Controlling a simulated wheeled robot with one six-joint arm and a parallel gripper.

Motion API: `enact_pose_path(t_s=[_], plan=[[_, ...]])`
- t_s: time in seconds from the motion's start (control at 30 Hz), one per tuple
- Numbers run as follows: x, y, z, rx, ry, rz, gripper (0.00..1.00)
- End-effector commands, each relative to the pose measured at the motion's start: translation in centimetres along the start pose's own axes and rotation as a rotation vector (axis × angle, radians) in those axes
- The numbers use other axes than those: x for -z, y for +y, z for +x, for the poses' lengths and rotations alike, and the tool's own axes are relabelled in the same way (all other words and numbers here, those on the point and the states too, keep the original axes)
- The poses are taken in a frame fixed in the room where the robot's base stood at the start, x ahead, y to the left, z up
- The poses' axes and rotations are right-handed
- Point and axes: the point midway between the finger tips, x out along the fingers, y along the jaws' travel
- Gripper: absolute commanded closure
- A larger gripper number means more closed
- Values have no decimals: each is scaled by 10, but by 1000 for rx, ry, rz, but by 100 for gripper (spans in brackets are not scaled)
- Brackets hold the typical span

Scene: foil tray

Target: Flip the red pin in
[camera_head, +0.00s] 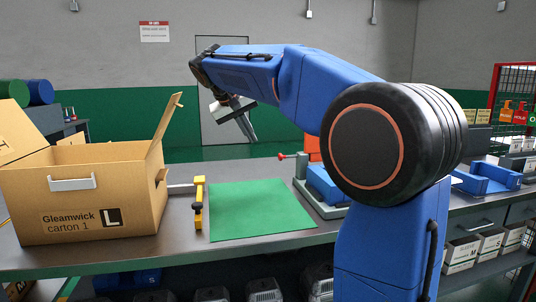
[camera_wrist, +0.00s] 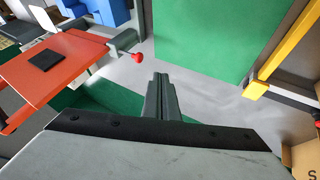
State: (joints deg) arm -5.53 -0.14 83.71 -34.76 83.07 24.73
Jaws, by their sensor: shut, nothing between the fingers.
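The red pin shows as a small round red knob (camera_head: 281,156) on a thin rod, at the upper left of a grey fixture (camera_head: 301,171) on the bench. In the wrist view the red knob (camera_wrist: 137,57) juts from the fixture's edge, next to an orange-red plate (camera_wrist: 55,65) with a black square on it. My gripper (camera_head: 252,139) hangs above the bench, up and left of the knob in the head view. In the wrist view my gripper (camera_wrist: 161,78) is shut and empty, its fingertips below and right of the knob, apart from it.
A green mat (camera_head: 255,212) lies flat and bare. An open carton (camera_head: 80,205) with raised flaps sits further left. A blue block (camera_head: 325,183) sits in the fixture, and my arm hides part of the bench's right side.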

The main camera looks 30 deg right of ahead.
Motion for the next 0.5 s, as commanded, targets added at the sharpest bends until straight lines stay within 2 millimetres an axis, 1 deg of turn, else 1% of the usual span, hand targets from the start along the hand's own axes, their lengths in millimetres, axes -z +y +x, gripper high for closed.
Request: enact_pose_path(t_s=[0.3,0.37,0.5], plan=[[0,0,2,0,0,0,100],[0,0,5,0,0,0,100],[-1,0,21,0,-1,0,100]])
